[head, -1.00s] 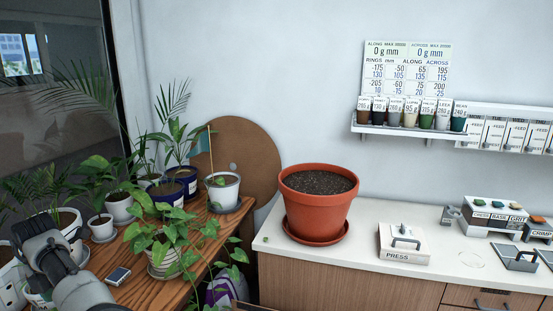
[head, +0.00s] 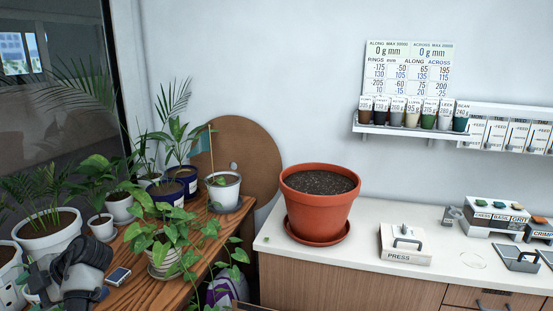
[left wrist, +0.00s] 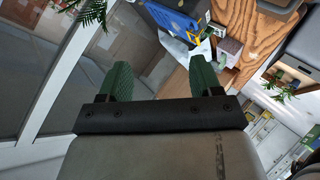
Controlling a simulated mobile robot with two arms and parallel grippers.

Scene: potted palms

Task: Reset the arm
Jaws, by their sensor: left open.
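My left arm (head: 80,275) is at the lower left of the head view, beside the plants on the wooden table (head: 150,292). Its fingertips are not clear there. In the left wrist view my left gripper (left wrist: 160,80) is open, with two green fingers apart and nothing between them. Beyond the fingers, that view shows a tilted scene with a window frame, a wooden surface and a blue item (left wrist: 172,22). My right arm and gripper are not in view.
Several potted plants crowd the wooden table. A large terracotta pot (head: 320,212) of soil stands on the white counter (head: 360,262), left of the PRESS block (head: 405,246). A small dark device (head: 118,276) lies near my left arm. A shelf of cups (head: 412,130) hangs on the wall.

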